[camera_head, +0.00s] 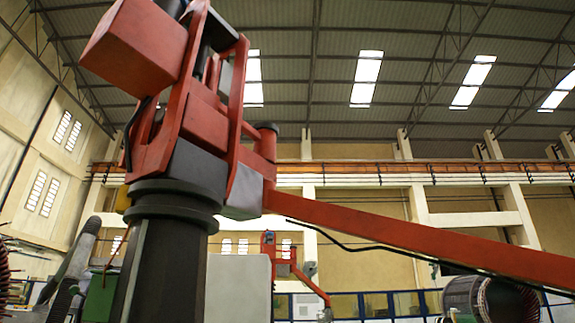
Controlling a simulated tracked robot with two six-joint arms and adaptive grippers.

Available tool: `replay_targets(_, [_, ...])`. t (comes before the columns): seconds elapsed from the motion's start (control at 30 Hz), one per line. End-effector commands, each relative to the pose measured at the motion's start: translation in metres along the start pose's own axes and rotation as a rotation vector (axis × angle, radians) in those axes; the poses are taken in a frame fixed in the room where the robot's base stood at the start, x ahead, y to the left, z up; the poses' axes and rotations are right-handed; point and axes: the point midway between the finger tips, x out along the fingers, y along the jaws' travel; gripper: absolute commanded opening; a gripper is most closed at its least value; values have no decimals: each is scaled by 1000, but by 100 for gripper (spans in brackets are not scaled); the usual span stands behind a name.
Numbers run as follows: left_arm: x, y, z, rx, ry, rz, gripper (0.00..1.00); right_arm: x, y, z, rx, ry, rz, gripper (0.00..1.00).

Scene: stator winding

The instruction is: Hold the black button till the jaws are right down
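I see no black button and no jaws that I can make out in the head view. Neither of my grippers is in view. A large red machine (205,122) on a thick dark column (165,265) fills the left and centre. Its long red beam (400,235) reaches out to the right, with a black cable below it. A grey and black jointed shape (72,268) stands at the lower left; I cannot tell what it belongs to.
A light grey panel (238,288) stands right of the column. A smaller red machine (283,268) is farther back. A round stator-like part (490,300) is at the lower right. A green box (99,303) is at the lower left. The floor is out of view.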

Motion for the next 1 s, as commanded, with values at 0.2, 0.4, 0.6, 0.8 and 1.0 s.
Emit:
replay_targets(0.2, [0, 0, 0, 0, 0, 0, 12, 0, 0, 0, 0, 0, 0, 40])
replay_targets(0.4, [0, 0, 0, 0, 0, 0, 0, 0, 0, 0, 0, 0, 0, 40])
replay_targets(0.6, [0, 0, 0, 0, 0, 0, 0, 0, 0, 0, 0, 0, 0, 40])
replay_targets(0.8, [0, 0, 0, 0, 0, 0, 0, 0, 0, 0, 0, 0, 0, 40])
replay_targets(1.0, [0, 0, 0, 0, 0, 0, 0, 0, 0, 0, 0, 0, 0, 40])
